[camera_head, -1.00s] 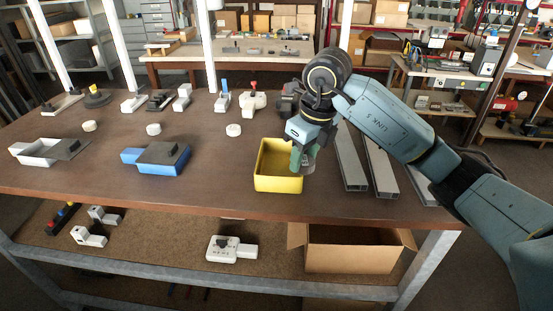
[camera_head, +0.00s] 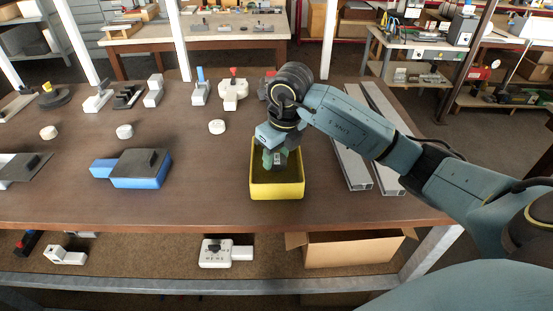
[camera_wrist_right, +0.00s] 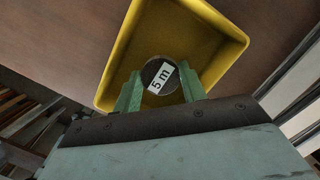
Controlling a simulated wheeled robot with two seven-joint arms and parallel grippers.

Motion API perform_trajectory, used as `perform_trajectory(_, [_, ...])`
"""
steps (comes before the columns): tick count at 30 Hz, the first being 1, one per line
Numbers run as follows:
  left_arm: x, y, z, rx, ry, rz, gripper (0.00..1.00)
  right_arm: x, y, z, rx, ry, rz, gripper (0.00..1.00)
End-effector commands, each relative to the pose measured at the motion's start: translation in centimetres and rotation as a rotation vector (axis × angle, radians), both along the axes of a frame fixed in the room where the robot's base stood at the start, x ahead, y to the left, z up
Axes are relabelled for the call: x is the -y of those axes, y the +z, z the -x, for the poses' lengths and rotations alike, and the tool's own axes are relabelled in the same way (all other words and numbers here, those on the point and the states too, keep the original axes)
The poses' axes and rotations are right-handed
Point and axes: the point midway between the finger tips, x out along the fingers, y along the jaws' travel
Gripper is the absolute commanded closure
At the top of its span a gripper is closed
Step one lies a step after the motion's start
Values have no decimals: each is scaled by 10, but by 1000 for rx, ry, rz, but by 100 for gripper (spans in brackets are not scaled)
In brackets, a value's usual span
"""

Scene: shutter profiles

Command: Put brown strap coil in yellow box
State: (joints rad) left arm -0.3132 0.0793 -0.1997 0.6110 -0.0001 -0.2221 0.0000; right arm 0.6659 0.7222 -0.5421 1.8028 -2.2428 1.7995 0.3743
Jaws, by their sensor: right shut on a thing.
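The yellow box (camera_head: 277,191) stands open near the front edge of the workbench, and it also shows in the right wrist view (camera_wrist_right: 225,28). My right gripper (camera_head: 275,160) points down into the box opening. In the right wrist view its green fingers (camera_wrist_right: 161,90) are shut on a dark round coil (camera_wrist_right: 151,68) with a white "5 m" label. The coil is over or inside the box; whether it touches the floor of the box I cannot tell. In the head view the coil is mostly hidden by the fingers. My left gripper is not in view.
Grey metal profiles (camera_head: 352,168) lie right of the box. A blue tray with a dark lid (camera_head: 140,182) lies to the left. Several white rolls (camera_head: 217,127) and small tools stand farther back. A cardboard box (camera_head: 350,250) is on the shelf below.

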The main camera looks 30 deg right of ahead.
Motion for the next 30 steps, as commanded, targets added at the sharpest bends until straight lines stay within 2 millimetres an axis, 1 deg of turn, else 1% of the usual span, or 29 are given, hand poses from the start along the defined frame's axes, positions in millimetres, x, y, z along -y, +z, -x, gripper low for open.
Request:
perform_trajectory(1, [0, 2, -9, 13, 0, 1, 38, -1, -9, 1, -5, 0, -2, 81])
perform_trajectory(3, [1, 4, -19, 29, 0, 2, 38, -1, -18, 1, -3, 0, -1, 81])
perform_trajectory(6, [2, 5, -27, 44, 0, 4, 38, 0, -22, 0, 0, 0, -1, 81])
perform_trajectory(11, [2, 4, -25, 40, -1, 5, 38, 0, -22, 0, 1, 1, -1, 81])
perform_trajectory(15, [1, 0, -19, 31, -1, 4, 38, 0, -26, 0, 0, 1, 0, 81])
perform_trajectory(16, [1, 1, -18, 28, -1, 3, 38, 0, -25, 0, 0, 1, -1, 55])
perform_trajectory(20, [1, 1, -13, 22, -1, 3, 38, 0, -25, 0, -1, 1, -1, 38])
perform_trajectory(30, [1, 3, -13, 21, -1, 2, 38, 0, -22, 0, 0, 1, -1, 37])
